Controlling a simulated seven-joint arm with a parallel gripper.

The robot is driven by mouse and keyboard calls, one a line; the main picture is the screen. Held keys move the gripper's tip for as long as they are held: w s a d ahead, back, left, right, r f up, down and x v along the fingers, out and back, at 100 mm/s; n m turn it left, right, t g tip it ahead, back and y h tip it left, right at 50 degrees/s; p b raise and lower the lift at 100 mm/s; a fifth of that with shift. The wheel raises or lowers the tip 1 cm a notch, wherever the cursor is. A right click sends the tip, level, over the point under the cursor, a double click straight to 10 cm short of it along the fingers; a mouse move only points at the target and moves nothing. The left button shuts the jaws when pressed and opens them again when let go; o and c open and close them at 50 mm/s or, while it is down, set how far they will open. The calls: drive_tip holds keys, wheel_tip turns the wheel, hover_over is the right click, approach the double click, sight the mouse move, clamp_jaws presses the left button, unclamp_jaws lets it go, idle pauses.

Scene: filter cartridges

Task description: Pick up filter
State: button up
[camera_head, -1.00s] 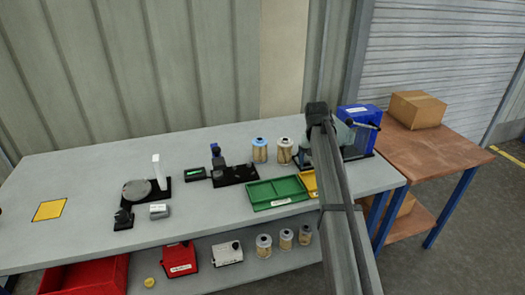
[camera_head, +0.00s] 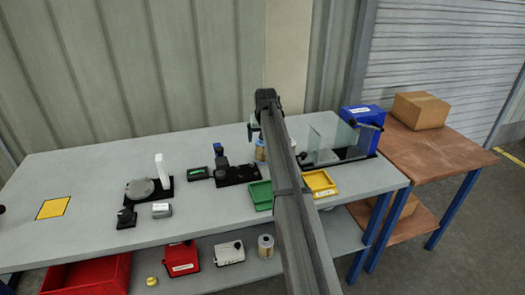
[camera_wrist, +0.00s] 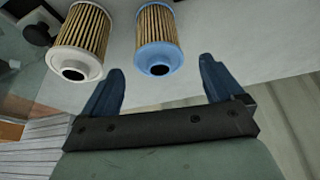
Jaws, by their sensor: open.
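Two pleated filters show in the wrist view: one with a blue end ring (camera_wrist: 158,40) and one with a white end ring (camera_wrist: 82,42) to its left. In the head view a strip of the blue filter (camera_head: 260,151) shows beside my arm on the bench; the white one is mostly hidden behind the arm. My gripper (camera_wrist: 163,72) is open and empty. Its blue fingers spread on either side of the blue filter's near end in the picture, with no contact visible. The white filter lies outside the left finger.
A green tray (camera_head: 261,197) and a yellow tray (camera_head: 319,193) lie at the bench front. A clear-panelled fixture (camera_head: 335,155) stands right of my arm. A black stand (camera_head: 237,176) is to the left. Another filter (camera_head: 266,245) sits on the lower shelf.

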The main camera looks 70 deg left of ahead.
sight(262, 145)
drive_tip(key=shift+x, duration=3.65)
drive_tip(key=shift+c, duration=0.2)
drive_tip(key=c, duration=1)
